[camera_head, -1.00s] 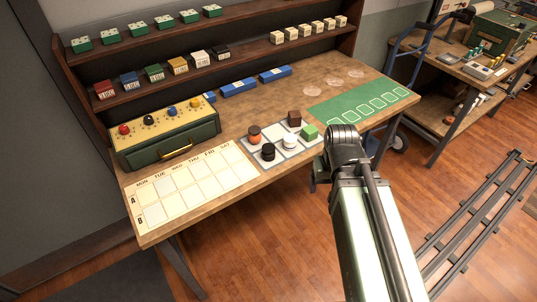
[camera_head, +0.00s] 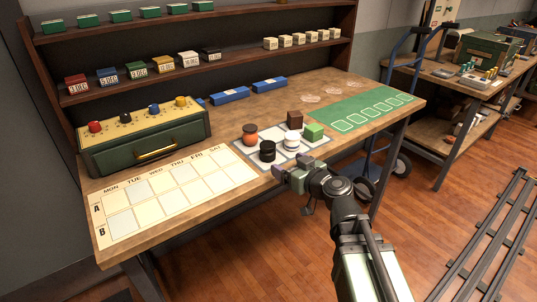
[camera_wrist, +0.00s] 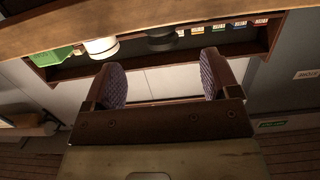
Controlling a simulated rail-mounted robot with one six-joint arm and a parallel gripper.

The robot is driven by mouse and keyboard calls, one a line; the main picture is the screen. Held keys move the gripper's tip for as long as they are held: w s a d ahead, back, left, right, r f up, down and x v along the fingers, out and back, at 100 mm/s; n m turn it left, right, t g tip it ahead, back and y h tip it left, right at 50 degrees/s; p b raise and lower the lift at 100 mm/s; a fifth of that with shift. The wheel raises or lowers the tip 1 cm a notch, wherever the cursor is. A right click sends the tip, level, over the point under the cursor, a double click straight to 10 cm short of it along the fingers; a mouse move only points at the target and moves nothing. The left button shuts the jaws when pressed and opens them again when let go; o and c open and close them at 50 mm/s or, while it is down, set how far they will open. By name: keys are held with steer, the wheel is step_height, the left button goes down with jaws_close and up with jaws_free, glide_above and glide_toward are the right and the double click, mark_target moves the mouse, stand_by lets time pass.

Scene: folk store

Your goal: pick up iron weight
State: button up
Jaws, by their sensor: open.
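Several small pieces stand on a pale tray (camera_head: 272,137) on the wooden table. The squat black round piece (camera_head: 267,151) at the tray's near left looks most like the iron weight; no label confirms it. It also shows, upside down, near the top of the wrist view (camera_wrist: 160,42). Beside it are a white round piece (camera_head: 291,141), a rust-orange one (camera_head: 250,134), a dark brown cube (camera_head: 294,120) and a green block (camera_head: 314,131). My gripper (camera_head: 292,170) is open and empty by the table's front edge, just in front of the tray and apart from the black piece.
A calendar board (camera_head: 170,194) and a green drawer box (camera_head: 147,139) with coloured knobs lie to the left. A green mat (camera_head: 366,111) lies to the right. Blue boxes (camera_head: 230,96) stand behind the tray. Loaded shelves (camera_head: 185,72) rise at the back.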

mark_target(273, 156)
steer(key=b+x, duration=0.1)
steer(key=x, duration=0.8)
steer(key=shift+d+f, duration=0.1)
steer(key=shift+f, duration=0.05)
steer(key=c, duration=1.5)
